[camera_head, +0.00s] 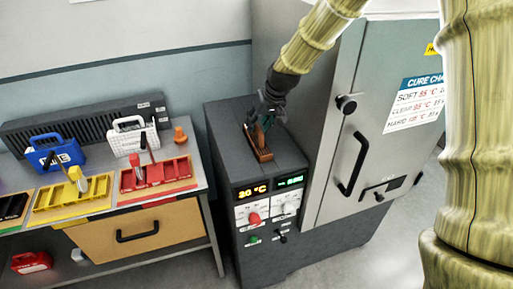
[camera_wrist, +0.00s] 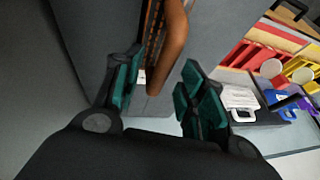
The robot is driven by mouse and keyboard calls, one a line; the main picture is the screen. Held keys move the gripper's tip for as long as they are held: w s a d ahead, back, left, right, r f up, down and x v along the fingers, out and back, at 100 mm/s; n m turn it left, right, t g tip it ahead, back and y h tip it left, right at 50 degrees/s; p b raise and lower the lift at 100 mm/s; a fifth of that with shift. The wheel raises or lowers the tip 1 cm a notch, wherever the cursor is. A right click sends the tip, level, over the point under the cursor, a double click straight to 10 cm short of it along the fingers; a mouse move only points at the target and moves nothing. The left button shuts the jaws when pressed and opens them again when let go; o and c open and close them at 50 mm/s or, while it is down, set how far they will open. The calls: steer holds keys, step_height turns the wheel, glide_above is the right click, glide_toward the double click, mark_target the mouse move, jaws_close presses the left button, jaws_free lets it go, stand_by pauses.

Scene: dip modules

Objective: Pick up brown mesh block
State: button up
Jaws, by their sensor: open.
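A brown block (camera_head: 264,154) lies on top of the dark grey control unit, below my gripper (camera_head: 265,122) in the head view. In the wrist view my gripper (camera_wrist: 157,92) is open, with its green-padded fingers apart. A brown curved part of the block (camera_wrist: 172,45) reaches into the space between the fingers, and a darker slotted part (camera_wrist: 152,28) is beside it. I cannot tell whether either finger touches it. The upper part of the block is partly hidden by the gripper in the head view.
The control unit (camera_head: 222,133) has a 30 °C display and knobs on its front. A tall grey cabinet (camera_head: 318,110) with a handle stands close on the right. On the left is a bench with red (camera_head: 155,176) and yellow (camera_head: 70,199) trays, a white case (camera_head: 131,140) and a blue case (camera_head: 57,157).

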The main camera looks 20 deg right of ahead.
steer(key=shift+w+a+f, duration=0.1)
steer(key=shift+w+f, duration=0.1)
steer(key=shift+f, duration=0.25)
steer(key=shift+f, duration=0.25)
stand_by(0.5)
steer(key=shift+c, duration=0.2)
jaws_close()
